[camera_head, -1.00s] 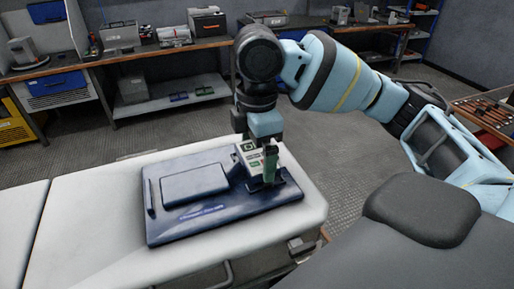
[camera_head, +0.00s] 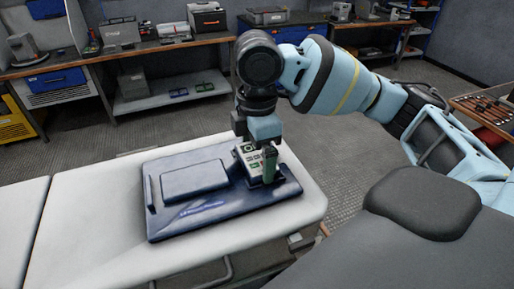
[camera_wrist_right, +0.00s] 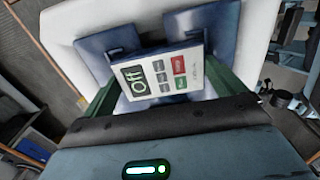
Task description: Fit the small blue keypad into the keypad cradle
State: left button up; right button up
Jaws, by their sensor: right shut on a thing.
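The small keypad (camera_head: 249,157) has a pale face with a green "Off" display and grey, red and green keys. It also shows in the right wrist view (camera_wrist_right: 165,76). My right gripper (camera_head: 265,163) is shut on it, with green fingers at its two sides. The keypad is over the right part of a dark blue board (camera_head: 220,214), where the cradle (camera_wrist_right: 214,24) shows as blue raised parts around it. The gripper hides part of the cradle, and I cannot tell whether the keypad is seated. My left gripper is not in view.
The board lies on a white padded top (camera_head: 95,215) and carries a raised blue block (camera_head: 195,180) to the left of the keypad. A workbench (camera_head: 165,51) with boxes stands behind, across the floor. A dark grey padded shape (camera_head: 425,200) fills the front right.

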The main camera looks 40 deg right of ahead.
jog(key=o, duration=0.6)
jog(key=shift+o, duration=0.2)
notch_tip(320, 180, up, 8)
jog(key=shift+f+p, duration=0.1)
jog(key=shift+p, duration=0.65)
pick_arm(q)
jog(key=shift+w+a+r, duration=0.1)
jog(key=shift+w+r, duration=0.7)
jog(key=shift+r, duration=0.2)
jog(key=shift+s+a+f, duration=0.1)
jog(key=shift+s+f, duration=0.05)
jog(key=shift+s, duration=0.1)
